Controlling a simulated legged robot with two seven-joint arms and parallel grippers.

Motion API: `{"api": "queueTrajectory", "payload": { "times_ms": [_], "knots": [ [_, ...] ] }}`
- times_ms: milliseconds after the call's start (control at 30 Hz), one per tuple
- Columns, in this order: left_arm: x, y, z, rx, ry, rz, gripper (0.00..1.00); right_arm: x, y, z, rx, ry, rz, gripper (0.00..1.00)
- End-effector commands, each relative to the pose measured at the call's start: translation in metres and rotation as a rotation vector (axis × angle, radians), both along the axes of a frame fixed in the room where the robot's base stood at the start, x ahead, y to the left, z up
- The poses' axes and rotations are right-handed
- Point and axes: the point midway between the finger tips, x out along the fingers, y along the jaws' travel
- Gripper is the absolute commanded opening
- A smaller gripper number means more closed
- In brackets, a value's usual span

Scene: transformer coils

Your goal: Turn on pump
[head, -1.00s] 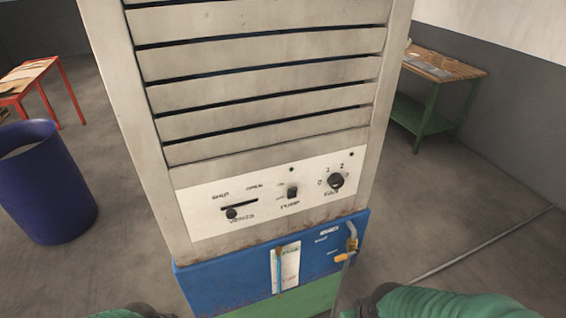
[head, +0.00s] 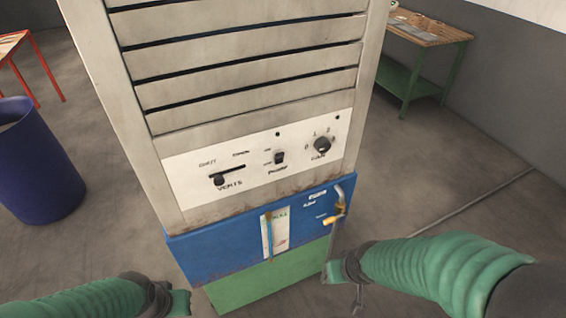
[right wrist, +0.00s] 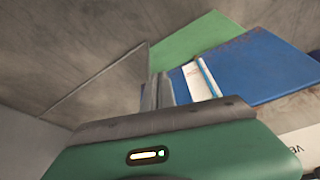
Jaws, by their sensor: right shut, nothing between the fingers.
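The pump switch (head: 279,158) is a small dark rocker in the middle of the white control panel (head: 190,164), above the "PUMP" label. Its on or off position is too small to tell. My right gripper (head: 340,272) is low in front of the unit, below and right of the switch and apart from it. In the right wrist view its fingers (right wrist: 158,91) are together and empty, with the blue tank beyond. My left gripper (head: 180,301) is at the bottom left of the head view, away from the panel; its fingers cannot be made out.
The vents slider (head: 219,179) is left of the switch and the fan knob (head: 322,145) right of it. A tap (head: 333,220) sticks out from the blue tank (head: 215,249) below. A blue barrel (head: 38,165) and a green-legged workbench (head: 432,35) stand well aside.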

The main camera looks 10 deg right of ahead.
Motion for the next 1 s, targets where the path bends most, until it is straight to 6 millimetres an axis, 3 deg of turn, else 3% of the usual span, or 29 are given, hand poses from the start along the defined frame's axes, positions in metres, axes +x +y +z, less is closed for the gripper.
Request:
{"api": "queueTrajectory", "payload": {
  "times_ms": [200, 400, 567, 733, 867, 1000],
  "knots": [
    [0.000, 0.000, -0.014, 0.000, 0.000, 0.000, 0.00, 0.094, 0.018, -0.029, 0.177, -0.341, -0.105, 0.00],
    [0.000, 0.000, -0.024, 0.000, 0.000, 0.000, 0.00, 0.152, 0.063, -0.019, 0.590, -0.647, -0.208, 0.00],
    [0.000, 0.000, -0.032, 0.000, 0.000, 0.000, 0.00, 0.165, 0.084, 0.014, 1.041, -0.838, -0.320, 0.00],
    [0.000, 0.000, -0.037, 0.000, 0.000, 0.000, 0.00, 0.156, 0.075, 0.054, 1.475, -0.975, -0.424, 0.00],
    [0.000, 0.000, -0.038, 0.000, 0.000, 0.000, 0.00, 0.147, 0.063, 0.070, 1.653, -1.028, -0.463, 0.00],
    [0.000, 0.000, -0.038, 0.000, 0.000, 0.000, 0.00, 0.144, 0.059, 0.076, 1.700, -1.042, -0.469, 0.00]
  ]
}}
